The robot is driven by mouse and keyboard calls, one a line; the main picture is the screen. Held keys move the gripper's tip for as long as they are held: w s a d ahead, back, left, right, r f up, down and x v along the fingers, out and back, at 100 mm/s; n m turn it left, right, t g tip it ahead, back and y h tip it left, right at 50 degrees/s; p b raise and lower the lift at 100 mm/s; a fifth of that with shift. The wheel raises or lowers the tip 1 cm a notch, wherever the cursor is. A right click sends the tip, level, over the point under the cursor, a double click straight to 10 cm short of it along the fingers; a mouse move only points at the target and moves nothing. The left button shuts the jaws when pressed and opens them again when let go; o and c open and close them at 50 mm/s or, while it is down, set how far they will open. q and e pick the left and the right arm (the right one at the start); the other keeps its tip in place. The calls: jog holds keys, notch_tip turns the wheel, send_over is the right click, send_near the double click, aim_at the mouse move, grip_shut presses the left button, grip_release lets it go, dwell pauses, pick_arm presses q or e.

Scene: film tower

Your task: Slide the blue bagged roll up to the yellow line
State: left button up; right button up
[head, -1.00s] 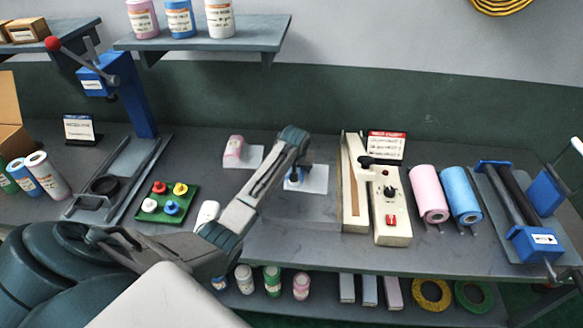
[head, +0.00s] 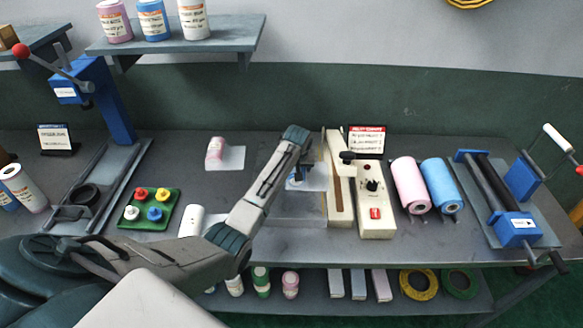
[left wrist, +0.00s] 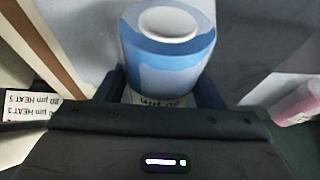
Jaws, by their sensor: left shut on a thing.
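The blue bagged roll (head: 294,183) stands on the bench, mostly hidden behind my left gripper (head: 300,172) in the head view. In the left wrist view the blue roll (left wrist: 168,50) is upright, with a white core on top and clear film around it. The dark fingers of my left gripper (left wrist: 170,92) are shut on its sides. The bag's clear film reaches the left edge of the cream heat sealer (head: 374,200). I cannot make out the yellow line clearly. My right gripper is not in view.
A pink bagged roll (head: 215,150) stands behind to the left. A green tray of coloured knobs (head: 165,222) and a white roll (head: 191,221) are left of my arm. Pink (head: 409,182) and blue rolls (head: 440,184) lie right of the sealer. The bench front is clear below the sealer.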

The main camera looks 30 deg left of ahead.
aim_at(311, 174)
pick_arm(q)
jog(key=shift+w+d+b, duration=0.1)
jog(key=shift+w+d, duration=0.35)
jog(key=shift+d, duration=0.3)
jog(key=shift+w+d+b, duration=0.15)
jog(key=shift+w+d, duration=0.25)
jog(key=shift+d, duration=0.35)
jog(key=shift+w+d+b, duration=0.1)
jog(key=shift+w+d, duration=0.35)
jog(key=shift+d, duration=0.3)
jog(key=shift+w+a, duration=0.15)
jog(key=o, duration=1.3)
jog(key=shift+c, duration=0.2)
jog(key=b+v, duration=0.2)
jog(key=v, duration=0.8)
jog(key=shift+r+b, duration=0.3)
jog(key=shift+r, duration=0.1)
